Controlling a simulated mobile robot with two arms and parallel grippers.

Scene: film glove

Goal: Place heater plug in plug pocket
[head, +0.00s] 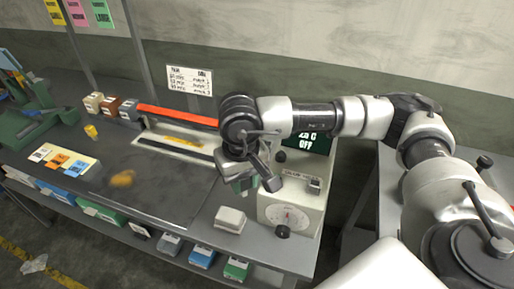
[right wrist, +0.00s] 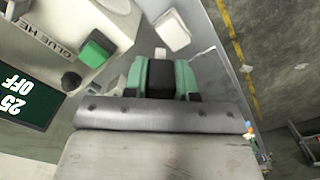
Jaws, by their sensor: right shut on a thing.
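My right gripper (head: 246,186) hangs over the bench just left of the glue melter. In the right wrist view its green fingers (right wrist: 162,79) are shut on a small black block, which looks like the heater plug (right wrist: 161,78). In the head view the held thing is mostly hidden by the gripper. The glue melter (head: 290,212) is a pale box with a dial and a dark display reading 25 C OFF; it also shows in the right wrist view (right wrist: 40,50). I cannot make out which feature is the plug pocket. My left gripper is not in view.
A small white block (head: 230,219) lies on the bench's front edge, below my right gripper. A red-orange bar (head: 178,116) and pale strip lie behind. A yellow-orange item (head: 122,179) lies on the dark mat (head: 150,195). Coloured boxes (head: 203,256) line the lower shelf.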

